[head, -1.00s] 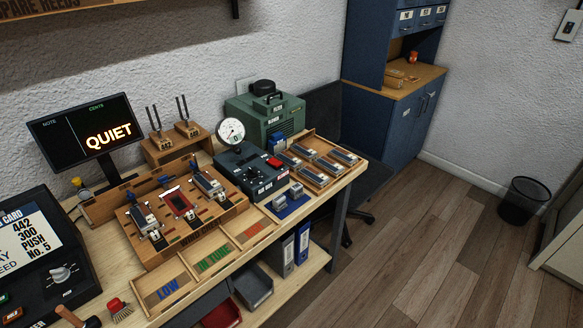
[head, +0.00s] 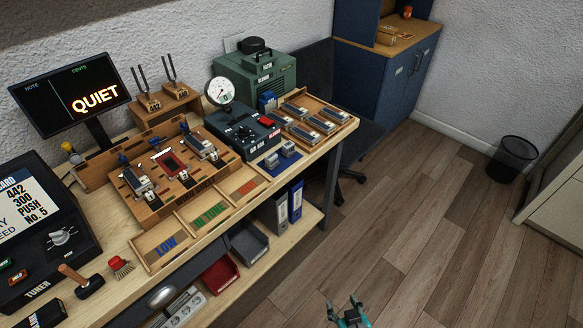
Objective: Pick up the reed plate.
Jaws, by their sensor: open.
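Several grey metal plate-like pieces show, and I cannot tell which one is the reed plate. Some lie in rows in a wooden tray (head: 352,122) at the bench's right end, such as one grey piece (head: 307,132). Two small grey pieces (head: 289,149) sit on a blue mat (head: 266,171). More metal pieces (head: 201,146) are clamped or set on a wooden work board (head: 150,212). My gripper (head: 347,304) shows at the bottom edge, open and empty over the floor, in front of the bench and far from all of these pieces.
A wooden sorting box (head: 150,265) marked LOW and IN TUNE lies along the bench front. A black control box (head: 244,130) with a gauge (head: 220,91) stands behind the mat. Bins (head: 221,277) and binders (head: 295,204) are below.

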